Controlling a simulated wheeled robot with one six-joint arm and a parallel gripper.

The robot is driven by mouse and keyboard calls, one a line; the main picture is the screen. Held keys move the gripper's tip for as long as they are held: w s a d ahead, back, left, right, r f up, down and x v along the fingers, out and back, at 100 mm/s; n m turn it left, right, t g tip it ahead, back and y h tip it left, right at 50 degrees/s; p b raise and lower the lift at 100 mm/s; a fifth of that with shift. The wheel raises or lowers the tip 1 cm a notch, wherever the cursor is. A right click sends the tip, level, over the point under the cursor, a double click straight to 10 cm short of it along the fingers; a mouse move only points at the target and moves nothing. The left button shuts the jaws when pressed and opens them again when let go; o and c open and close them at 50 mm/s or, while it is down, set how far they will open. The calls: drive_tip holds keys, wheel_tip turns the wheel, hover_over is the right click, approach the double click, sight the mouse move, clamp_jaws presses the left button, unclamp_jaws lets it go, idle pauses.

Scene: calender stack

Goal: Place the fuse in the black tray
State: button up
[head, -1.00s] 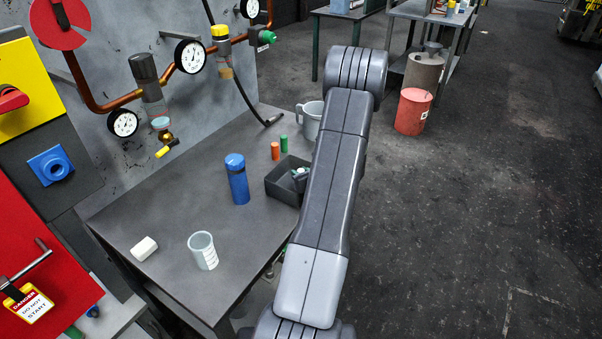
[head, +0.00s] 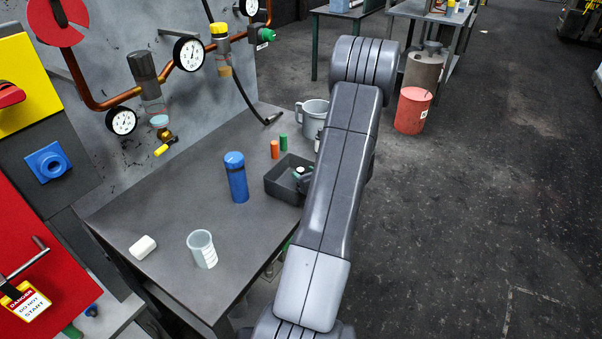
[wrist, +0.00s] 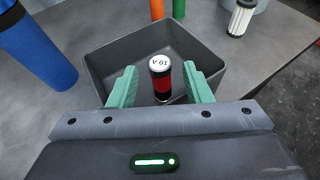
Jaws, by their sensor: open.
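The black tray (head: 282,190) stands on the grey bench, partly hidden by my arm in the head view. It fills the middle of the wrist view (wrist: 208,48). The fuse (wrist: 162,80), with a red and black body and a pale "10 A" end cap, appears upright inside the tray's outline. I cannot tell whether it touches the tray floor. My gripper (wrist: 162,88) is open, with one green finger on each side of the fuse and a visible gap at both. In the head view the fingers are small and partly hidden at the tray.
A blue bottle (head: 236,178) stands left of the tray. Orange (head: 275,149) and green (head: 283,143) cylinders and a grey mug (head: 312,118) stand behind it. A white ribbed cartridge (wrist: 240,18) is beyond the tray's right corner. A clear beaker (head: 202,249) and white block (head: 143,247) are nearer.

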drive_tip(key=b+v, duration=0.1)
drive_tip(key=v, duration=0.7)
drive_tip(key=shift+s+d, duration=0.15)
drive_tip(key=shift+s, duration=0.1)
